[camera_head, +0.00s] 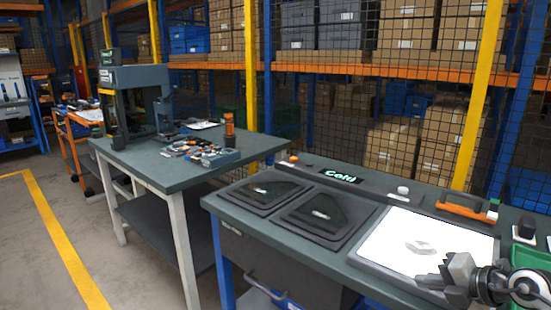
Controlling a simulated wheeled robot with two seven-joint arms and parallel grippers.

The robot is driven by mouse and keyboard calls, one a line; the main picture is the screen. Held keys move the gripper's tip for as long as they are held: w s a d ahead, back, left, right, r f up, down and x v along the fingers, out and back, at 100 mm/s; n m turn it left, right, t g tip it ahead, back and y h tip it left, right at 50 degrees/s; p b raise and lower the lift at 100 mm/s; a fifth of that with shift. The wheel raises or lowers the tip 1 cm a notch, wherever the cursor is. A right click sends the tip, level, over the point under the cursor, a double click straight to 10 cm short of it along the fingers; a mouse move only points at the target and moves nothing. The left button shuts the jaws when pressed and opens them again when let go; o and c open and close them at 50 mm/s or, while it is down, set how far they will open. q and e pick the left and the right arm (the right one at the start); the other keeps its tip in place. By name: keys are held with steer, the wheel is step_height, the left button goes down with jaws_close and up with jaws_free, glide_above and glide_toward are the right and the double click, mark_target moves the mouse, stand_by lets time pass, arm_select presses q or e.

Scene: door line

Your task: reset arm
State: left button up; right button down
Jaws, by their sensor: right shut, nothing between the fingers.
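My right gripper (436,282) comes in at the lower right corner, over the front edge of the workbench (340,255). Its fingers point left and are shut with nothing between them. It is beside the near right part of a bright white lit panel (400,245). A small pale, clear-looking object (420,246) lies on the panel, apart from the fingers. My left gripper does not show.
Two dark trays (264,190) (323,216) lie on the bench's left part. An orange-handled item (466,207) is behind the panel and a green bin (530,262) is at the right edge. A second table (190,173) holds a machine (135,98). Mesh fencing and shelves stand behind.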

steer(key=s+a+f+m+t+y, duration=0.1)
steer(key=s+a+f+m+t, duration=0.15)
steer(key=s+a+m, duration=0.35)
steer(key=s+a+f+m+t+y, duration=0.25)
steer(key=a+m, duration=0.25)
steer(key=a, duration=0.3)
steer(key=s+a+f+m+g+h, duration=0.3)
steer(key=s+f+m+h, duration=0.3)
steer(key=s+f+m, duration=0.6)
steer(key=s+m+g, duration=0.1)
steer(key=s, duration=0.2)
steer(key=shift+s, duration=0.35)
